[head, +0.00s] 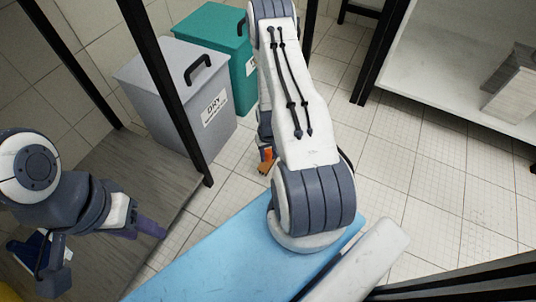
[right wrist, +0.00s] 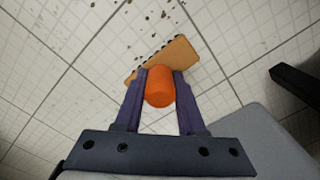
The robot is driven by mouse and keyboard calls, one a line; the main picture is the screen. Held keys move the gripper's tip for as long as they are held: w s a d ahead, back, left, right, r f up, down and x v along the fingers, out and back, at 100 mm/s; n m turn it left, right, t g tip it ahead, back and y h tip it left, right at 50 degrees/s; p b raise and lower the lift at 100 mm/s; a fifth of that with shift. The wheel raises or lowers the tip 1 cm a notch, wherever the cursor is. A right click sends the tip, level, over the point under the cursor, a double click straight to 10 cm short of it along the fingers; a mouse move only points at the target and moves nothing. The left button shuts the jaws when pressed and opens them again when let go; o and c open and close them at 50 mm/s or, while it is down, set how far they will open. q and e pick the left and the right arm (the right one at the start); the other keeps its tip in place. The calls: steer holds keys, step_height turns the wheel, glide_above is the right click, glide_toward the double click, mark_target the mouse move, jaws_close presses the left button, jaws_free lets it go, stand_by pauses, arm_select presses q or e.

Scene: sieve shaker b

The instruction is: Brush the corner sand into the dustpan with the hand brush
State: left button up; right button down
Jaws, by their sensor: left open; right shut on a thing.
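The hand brush has an orange handle (right wrist: 160,88) and a tan block (right wrist: 178,57) with a row of dark bristles along its far edge. My right gripper (right wrist: 160,80) is shut on the handle. In the head view the brush (head: 267,158) shows small, just above or on the floor beside the grey bin, mostly behind my right arm. Dark sand specks (right wrist: 152,17) lie scattered on the tiles beyond the bristles in the right wrist view. My left gripper (head: 148,229) is open and empty over a wooden surface at the left.
A grey lidded bin (head: 187,98) labelled "DRY" and a teal bin (head: 215,40) stand by the tiled wall. A black post (head: 165,80) rises in front of the grey bin. A white shelf (head: 440,75) stands at upper right.

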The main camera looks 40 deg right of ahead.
steer(key=shift+f, duration=0.1)
steer(key=shift+f+b, duration=0.75)
steer(key=shift+f, duration=0.35)
steer(key=shift+s, duration=0.1)
steer(key=shift+s+d+r+p, duration=0.1)
steer(key=shift+s+d+p, duration=0.15)
steer(key=shift+s+p, duration=0.25)
steer(key=shift+s+d+p, duration=0.25)
steer(key=shift+s+d, duration=0.05)
steer(key=shift+s, duration=0.45)
steer(key=shift+s+d+p, duration=0.2)
steer(key=shift+s+d, duration=0.1)
steer(key=shift+s, duration=0.45)
steer(key=shift+s+d, duration=0.3)
steer(key=shift+s, duration=0.45)
